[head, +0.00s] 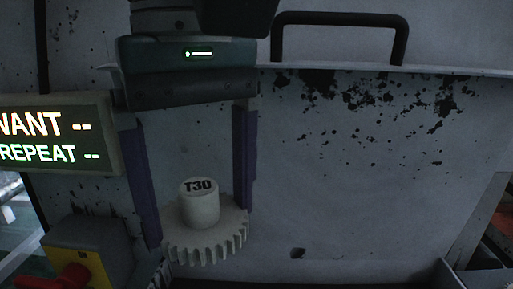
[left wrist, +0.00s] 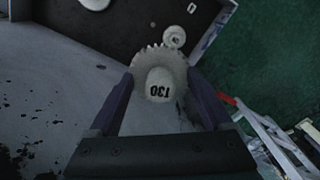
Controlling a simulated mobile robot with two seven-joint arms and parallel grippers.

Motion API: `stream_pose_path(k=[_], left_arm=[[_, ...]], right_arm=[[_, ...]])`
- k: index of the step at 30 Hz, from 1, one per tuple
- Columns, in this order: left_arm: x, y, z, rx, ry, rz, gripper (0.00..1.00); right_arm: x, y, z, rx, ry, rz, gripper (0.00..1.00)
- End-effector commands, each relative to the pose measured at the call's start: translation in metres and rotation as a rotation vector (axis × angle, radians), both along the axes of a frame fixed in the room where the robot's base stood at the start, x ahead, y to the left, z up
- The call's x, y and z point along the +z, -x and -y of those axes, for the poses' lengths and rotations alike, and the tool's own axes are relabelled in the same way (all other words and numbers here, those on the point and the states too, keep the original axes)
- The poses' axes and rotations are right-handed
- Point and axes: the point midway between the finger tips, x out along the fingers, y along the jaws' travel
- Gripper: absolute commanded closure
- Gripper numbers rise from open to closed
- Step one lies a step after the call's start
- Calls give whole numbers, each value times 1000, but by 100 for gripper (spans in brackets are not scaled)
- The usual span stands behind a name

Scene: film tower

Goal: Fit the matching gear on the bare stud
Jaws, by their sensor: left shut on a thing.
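A pale toothed gear marked T30 (head: 200,210), with a raised round hub, is held between the two purple fingers of my left gripper (head: 196,205) in the head view. The fingers close on its rim from both sides, with the hub facing up. The gear also shows in the left wrist view (left wrist: 160,80), between the fingertips. In that view a smaller pale round part (left wrist: 174,37) lies just beyond the gear, inside a dark tray-like area. I cannot tell whether a bare stud is in view. My right gripper does not show.
A display panel (head: 60,135) reading "WANT --" and "REPEAT --" is at the left. Below it is a yellow box with a red knob (head: 72,277). A grey panel (head: 350,170) with a dark handle (head: 340,20) fills the right. A ladder-like frame (left wrist: 275,140) stands on green floor.

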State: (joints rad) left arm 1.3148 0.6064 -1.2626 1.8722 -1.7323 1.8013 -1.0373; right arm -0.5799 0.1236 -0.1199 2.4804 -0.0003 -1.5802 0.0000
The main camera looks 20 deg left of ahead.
Motion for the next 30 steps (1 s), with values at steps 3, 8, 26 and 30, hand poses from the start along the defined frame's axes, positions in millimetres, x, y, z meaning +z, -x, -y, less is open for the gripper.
stream_pose_path(k=[3,8,26,30], left_arm=[[-70,5,14,220,5,0,76],[-113,10,28,461,12,5,76],[-161,13,35,619,15,8,76],[-180,13,35,619,16,6,76]], right_arm=[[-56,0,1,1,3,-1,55],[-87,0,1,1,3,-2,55],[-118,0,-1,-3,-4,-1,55],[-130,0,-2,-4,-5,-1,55]])
